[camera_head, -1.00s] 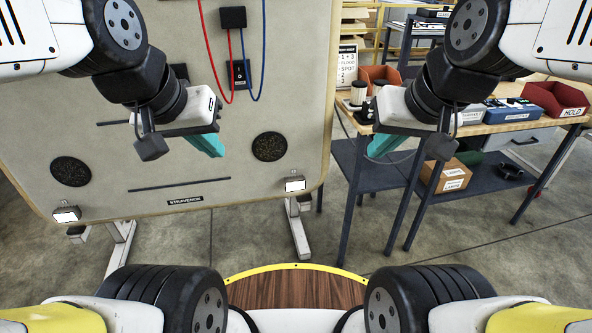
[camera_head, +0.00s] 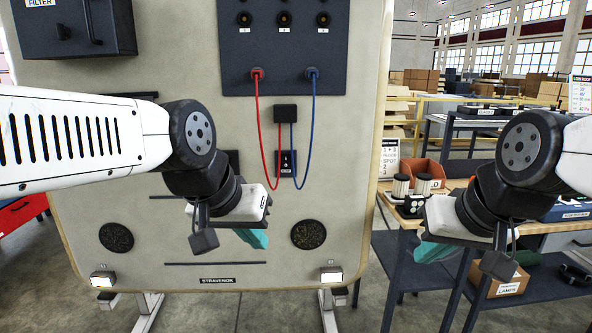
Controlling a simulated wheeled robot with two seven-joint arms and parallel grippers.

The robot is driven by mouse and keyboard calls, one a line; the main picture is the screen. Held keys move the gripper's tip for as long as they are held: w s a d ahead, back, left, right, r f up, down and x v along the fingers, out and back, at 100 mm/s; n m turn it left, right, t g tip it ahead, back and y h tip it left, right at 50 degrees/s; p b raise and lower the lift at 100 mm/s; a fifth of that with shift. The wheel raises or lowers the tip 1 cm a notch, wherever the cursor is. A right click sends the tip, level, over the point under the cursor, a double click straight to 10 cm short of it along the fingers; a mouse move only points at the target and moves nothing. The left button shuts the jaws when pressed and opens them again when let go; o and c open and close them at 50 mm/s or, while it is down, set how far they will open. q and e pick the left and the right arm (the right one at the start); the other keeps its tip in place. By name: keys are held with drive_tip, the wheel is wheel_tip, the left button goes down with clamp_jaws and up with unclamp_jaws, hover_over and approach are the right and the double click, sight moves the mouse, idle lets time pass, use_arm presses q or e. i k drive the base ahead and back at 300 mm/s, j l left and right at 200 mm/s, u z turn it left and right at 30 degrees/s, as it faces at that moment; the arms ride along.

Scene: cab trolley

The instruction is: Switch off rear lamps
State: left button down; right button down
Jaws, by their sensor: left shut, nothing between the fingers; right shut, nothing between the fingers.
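A pale upright panel (camera_head: 365,120) carries a dark control plate (camera_head: 330,60) with three numbered black knobs or switches (camera_head: 284,19). Two small lamps glow white at the panel's lower edge, one at left (camera_head: 103,279) and one at right (camera_head: 331,275). My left gripper (camera_head: 253,238) is shut and empty in front of the lower panel. My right gripper (camera_head: 434,251) is shut and empty in front of the workbench.
A wooden-topped workbench (camera_head: 548,227) at right holds a red bin (camera_head: 428,172), dark-and-pale cylinders (camera_head: 401,187) and a sign (camera_head: 388,158). A dark filter box (camera_head: 75,30) juts from the panel at upper left.

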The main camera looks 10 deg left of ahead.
sight(285, 158)
drive_tip(key=i+j, duration=0.1)
drive_tip(key=j, duration=0.2)
drive_tip(key=i+j+z, duration=0.1)
drive_tip(key=j, duration=0.25)
drive_tip(key=i+j, duration=0.15)
drive_tip(key=j, duration=0.15)
drive_tip(key=i+j+z, duration=0.1)
drive_tip(key=j, duration=0.25)
